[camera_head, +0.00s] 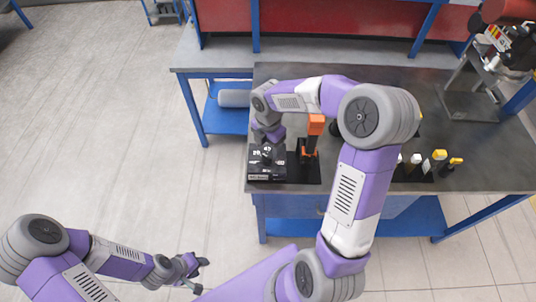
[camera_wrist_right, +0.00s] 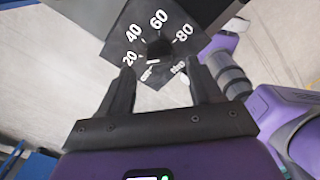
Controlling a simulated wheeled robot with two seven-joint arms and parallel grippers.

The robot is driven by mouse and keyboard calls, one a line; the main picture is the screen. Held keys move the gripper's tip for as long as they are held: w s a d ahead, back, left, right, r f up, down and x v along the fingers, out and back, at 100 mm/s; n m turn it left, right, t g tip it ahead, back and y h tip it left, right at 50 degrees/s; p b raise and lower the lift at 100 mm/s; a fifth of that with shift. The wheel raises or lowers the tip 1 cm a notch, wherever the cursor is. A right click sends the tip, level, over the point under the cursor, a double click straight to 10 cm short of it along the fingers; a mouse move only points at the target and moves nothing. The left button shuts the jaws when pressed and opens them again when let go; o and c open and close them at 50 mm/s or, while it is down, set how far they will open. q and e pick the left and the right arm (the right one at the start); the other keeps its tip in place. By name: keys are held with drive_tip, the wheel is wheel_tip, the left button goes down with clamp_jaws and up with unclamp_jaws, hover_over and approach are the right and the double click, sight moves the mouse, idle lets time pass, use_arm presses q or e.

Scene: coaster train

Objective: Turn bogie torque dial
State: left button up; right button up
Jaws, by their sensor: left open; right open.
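The bogie torque dial is a black box (camera_head: 266,172) with white numbers on its top, standing near the front left corner of the workbench. In the right wrist view its dial face (camera_wrist_right: 133,37) shows 20, 40, 60 and 80 around a dark knob (camera_wrist_right: 158,48). My right gripper (camera_head: 267,139) is over the dial, pointing down, and partly hides it. In the right wrist view its two fingers (camera_wrist_right: 162,78) are apart, with the knob just beyond and between the tips; contact cannot be told. My left gripper (camera_head: 198,274) is open and empty, low over the floor, away from the bench.
An orange-handled tool (camera_head: 314,126) stands on a black base just right of the dial. Several yellow and white-topped pieces (camera_head: 438,156) stand farther right on the dark benchtop (camera_head: 480,165). A red and black machine (camera_head: 500,42) is at the back right. My right arm crosses the bench.

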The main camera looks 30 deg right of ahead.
sight(268, 153)
drive_tip(key=shift+w+f+b, duration=0.1)
drive_tip(key=shift+f+b, duration=0.2)
drive_tip(key=shift+f, duration=2.1)
drive_tip(key=shift+c, duration=0.3)
drive_tip(key=c, duration=1)
